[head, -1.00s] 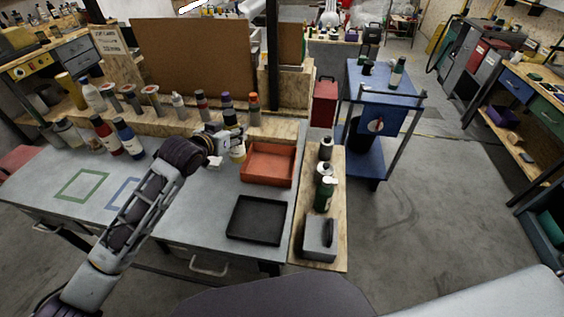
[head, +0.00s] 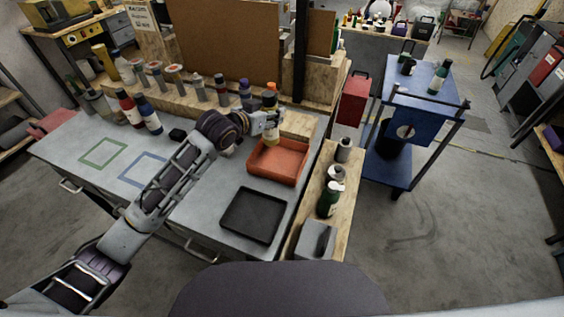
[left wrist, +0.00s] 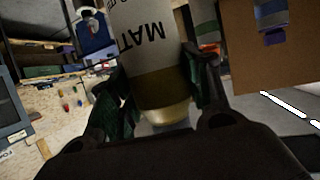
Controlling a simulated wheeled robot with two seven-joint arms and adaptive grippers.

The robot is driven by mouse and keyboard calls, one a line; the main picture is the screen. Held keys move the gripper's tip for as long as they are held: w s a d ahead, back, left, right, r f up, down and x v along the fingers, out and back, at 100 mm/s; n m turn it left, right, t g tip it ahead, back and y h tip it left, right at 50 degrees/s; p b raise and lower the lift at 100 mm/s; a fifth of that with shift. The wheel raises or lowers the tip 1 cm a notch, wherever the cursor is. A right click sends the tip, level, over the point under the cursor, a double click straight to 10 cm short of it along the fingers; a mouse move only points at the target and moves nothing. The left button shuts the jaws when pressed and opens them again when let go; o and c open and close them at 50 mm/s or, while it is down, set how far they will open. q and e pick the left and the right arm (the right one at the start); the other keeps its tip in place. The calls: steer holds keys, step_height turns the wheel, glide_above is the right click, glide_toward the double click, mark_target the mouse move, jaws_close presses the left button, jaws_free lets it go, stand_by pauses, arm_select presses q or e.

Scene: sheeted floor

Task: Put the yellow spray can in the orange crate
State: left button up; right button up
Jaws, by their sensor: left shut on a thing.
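The yellow spray can (head: 272,133) is upright in my left gripper (head: 267,123), at the back left edge of the orange crate (head: 290,167) in the head view. In the left wrist view the can (left wrist: 150,45) has a pale label with dark letters and a gold-yellow band at its base. The fingers of the left gripper (left wrist: 155,92) are shut on both sides of it. The can's lower part appears above or in front of the crate's rear rim; its exact height is hard to tell. The crate looks empty. My right gripper is not in view.
A black tray (head: 253,215) lies in front of the crate on the grey bench. Several bottles and cans line the wooden ledge behind. A wooden side shelf with bottles (head: 330,198) stands right of the crate. A blue cart (head: 418,90) stands further right.

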mark_target(266, 139)
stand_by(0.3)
arm_select(q)
steer(key=shift+f, duration=3.1)
steer(key=shift+f, duration=1.85)
steer(key=o, duration=1.1)
steer(key=shift+f, duration=0.15)
steer(key=shift+o, duration=0.2)
steer(key=shift+s+a, duration=0.1)
steer(key=shift+s, duration=0.05)
